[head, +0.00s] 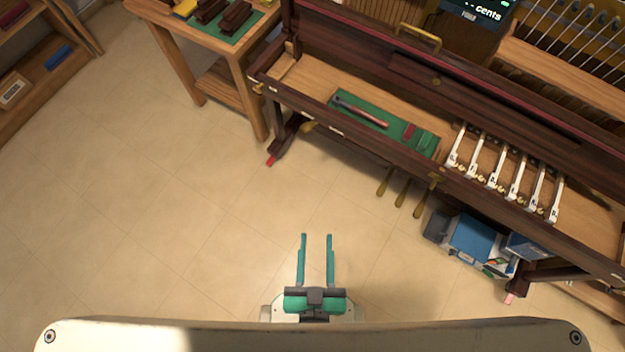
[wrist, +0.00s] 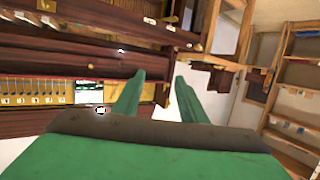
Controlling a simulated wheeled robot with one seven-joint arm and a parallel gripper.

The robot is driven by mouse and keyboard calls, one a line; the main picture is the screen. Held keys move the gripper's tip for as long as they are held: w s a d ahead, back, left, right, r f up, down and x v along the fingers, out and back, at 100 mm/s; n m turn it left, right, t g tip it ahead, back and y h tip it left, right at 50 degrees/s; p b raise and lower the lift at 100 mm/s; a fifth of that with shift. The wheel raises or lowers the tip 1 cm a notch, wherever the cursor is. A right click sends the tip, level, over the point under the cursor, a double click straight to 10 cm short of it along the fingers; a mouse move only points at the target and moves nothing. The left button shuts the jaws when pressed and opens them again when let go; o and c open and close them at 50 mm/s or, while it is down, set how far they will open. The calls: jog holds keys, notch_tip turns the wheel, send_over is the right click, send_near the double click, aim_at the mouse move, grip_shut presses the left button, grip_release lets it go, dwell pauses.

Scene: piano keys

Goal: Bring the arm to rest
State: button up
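My gripper (head: 316,240) shows in the head view at the lower middle, over bare floor, with its two green fingers parallel and spread apart. It is open and nothing is between the fingers. In the wrist view my gripper (wrist: 160,82) also shows two separate green fingers with an empty gap. It is clear of the piano (head: 330,75), which stands beyond it at the upper right. The rest of my arm is mostly hidden in the head view.
Several white keys (head: 505,172) sit in the piano, beside a green mat (head: 398,128) with a tool (head: 360,112). A wooden side table (head: 180,35) stands at the upper left. Blue boxes (head: 470,238) lie under the piano. The tiled floor (head: 150,200) at left is free.

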jog(key=shift+s+a+r+y, duration=0.3)
jog(key=shift+s+a+r, duration=0.15)
jog(key=shift+s+r, duration=0.35)
